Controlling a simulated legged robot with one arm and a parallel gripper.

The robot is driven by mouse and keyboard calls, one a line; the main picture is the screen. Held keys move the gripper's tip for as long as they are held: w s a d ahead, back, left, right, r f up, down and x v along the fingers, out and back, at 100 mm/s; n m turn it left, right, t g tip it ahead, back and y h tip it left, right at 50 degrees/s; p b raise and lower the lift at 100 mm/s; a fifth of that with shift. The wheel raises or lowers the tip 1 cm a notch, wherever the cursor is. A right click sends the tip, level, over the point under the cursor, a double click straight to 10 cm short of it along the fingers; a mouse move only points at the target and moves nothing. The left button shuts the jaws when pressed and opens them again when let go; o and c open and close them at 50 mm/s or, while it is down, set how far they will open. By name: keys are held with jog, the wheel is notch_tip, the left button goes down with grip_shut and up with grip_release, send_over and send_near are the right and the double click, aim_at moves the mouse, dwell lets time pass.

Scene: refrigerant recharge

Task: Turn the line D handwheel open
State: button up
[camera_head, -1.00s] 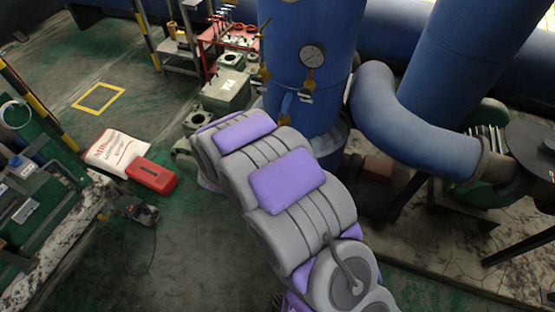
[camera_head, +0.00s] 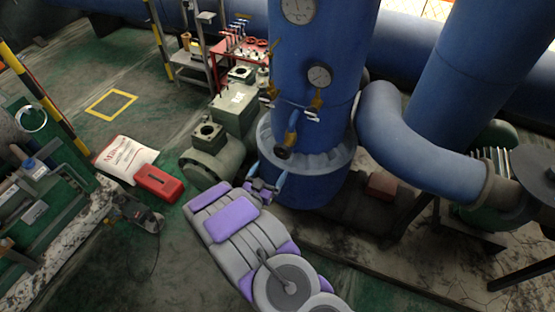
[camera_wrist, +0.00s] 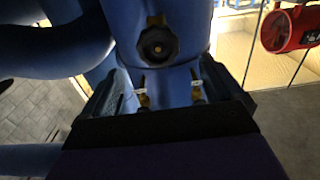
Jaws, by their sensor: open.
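A thick blue elbow pipe (camera_head: 400,140) is at right. A green-grey pump (camera_head: 212,160) is at left. A red toolbox (camera_head: 158,184) lies on the floor.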

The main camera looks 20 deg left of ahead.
aim_at(281, 154)
jog(key=w, duration=0.5)
jog(key=w+d, duration=0.1)
jog(key=w, duration=0.1)
jog(key=shift+w, duration=0.25)
jog(key=shift+s+a, duration=0.1)
jog(key=c, duration=0.3)
jog(key=shift+r, duration=0.1)
jog(key=c, duration=0.7)
jog(key=shift+r+n+p, duration=0.1)
jog(key=shift+n+p, duration=0.2)
jog(key=shift+p, duration=0.2)
jog(key=shift+c, duration=0.2)
jog(key=n+p, duration=0.2)
jog(key=shift+n, duration=0.3)
jog(key=shift+n+p, duration=0.35)
jog(key=shift+n, duration=0.45)
